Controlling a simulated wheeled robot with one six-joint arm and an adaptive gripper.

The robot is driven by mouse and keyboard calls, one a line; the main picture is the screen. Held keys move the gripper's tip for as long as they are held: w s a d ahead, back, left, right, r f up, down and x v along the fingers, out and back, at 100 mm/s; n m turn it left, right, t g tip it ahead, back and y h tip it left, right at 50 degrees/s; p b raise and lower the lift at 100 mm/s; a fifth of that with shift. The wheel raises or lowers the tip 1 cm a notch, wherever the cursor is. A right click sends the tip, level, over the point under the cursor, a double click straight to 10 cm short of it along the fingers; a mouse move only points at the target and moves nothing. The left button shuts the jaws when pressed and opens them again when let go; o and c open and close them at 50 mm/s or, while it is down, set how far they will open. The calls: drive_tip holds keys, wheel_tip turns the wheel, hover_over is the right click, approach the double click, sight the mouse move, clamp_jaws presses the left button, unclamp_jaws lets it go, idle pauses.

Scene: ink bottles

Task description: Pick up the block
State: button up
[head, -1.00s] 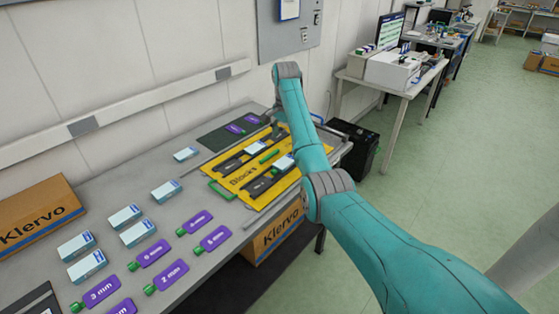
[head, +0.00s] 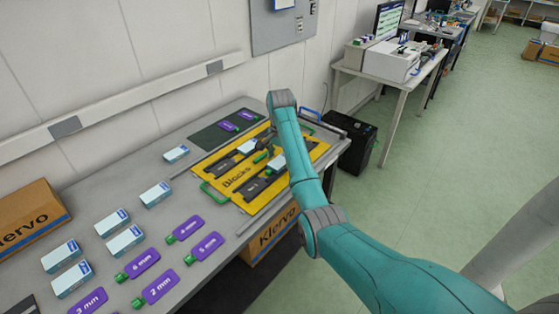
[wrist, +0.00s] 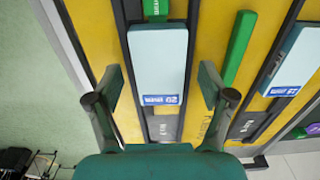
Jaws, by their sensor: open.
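A pale blue-white block (wrist: 158,60) with a blue "20 mm" label lies in a dark slot of the yellow "Blocks" board in the wrist view. My gripper (wrist: 160,86) is open, with one green finger on each side of this block in that view; gaps show on both sides. How far the fingertips are above the board is unclear. A second pale block (wrist: 296,62) lies to the right. In the head view, two pale blocks (head: 247,147) (head: 276,162) sit on the yellow board (head: 222,172), with my gripper (head: 266,141) over it, partly hidden by my arm.
Green bars (wrist: 238,48) lie close beside the block. Several more pale blocks (head: 155,194) and purple tags with green ends (head: 185,229) lie on the grey bench. A cardboard box (head: 30,212) stands at the left. Open green floor lies at the right.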

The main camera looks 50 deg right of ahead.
drive_tip(key=c, duration=1.3)
